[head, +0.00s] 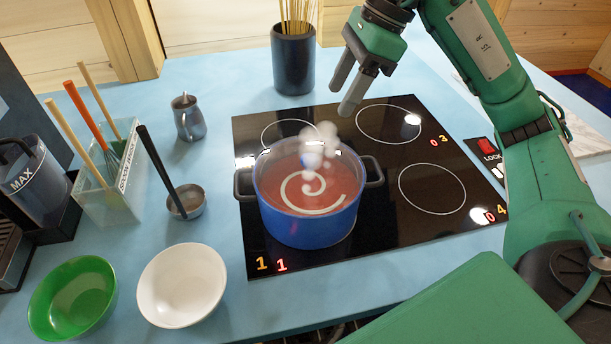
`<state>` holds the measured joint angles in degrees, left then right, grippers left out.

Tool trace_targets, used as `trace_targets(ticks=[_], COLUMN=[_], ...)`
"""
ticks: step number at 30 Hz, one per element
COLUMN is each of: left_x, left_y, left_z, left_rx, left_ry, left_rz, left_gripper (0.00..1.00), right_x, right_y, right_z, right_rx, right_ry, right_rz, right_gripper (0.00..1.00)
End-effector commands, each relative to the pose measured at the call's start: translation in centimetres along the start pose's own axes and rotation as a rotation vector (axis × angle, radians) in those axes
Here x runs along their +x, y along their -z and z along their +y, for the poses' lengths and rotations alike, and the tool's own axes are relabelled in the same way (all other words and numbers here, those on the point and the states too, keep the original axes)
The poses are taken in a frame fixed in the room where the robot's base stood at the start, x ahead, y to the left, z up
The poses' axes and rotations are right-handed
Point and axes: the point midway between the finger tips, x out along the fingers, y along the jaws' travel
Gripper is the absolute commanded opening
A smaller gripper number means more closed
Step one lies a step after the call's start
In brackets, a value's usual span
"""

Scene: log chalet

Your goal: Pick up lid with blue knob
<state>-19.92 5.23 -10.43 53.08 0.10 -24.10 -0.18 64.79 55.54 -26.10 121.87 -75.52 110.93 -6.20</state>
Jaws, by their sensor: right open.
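I cannot make out a lid with a blue knob in the head view. A blue pot (308,228) with two dark side handles stands on the front left part of the black cooktop (390,225). It holds reddish soup with a pale swirl, and whitish puffs rise over it. My right gripper (342,101) is open, with nothing seen between its fingers. It hangs above the back of the cooktop, behind and slightly right of the pot, apart from it. My left gripper is out of view.
A dark holder with skewers (294,64) stands behind the cooktop. A small metal jug (188,120), a ladle (188,203), a utensil box (112,190), a white bowl (182,286) and a green bowl (73,298) stand left. Cooktop right of the pot is clear.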

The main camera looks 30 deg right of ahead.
Motion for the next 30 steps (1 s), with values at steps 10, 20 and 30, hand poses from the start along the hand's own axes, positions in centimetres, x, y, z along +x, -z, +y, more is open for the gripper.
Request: trace_targets(ticks=[10,20,30], left_x=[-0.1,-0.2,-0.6], left_y=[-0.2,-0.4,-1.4], left_z=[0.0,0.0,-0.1], left_rx=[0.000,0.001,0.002], left_ry=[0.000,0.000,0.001], left_rz=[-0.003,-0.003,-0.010], left_gripper=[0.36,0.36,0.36], right_x=[5.7,8.6,12.3], right_y=[0.1,0.1,0.3], right_z=[0.1,0.1,0.2], right_rx=[0.000,0.000,-0.001], right_ry=[-0.006,-0.002,-0.006], right_rz=[0.003,0.001,0.002], right_gripper=[0.53,0.53,0.53])
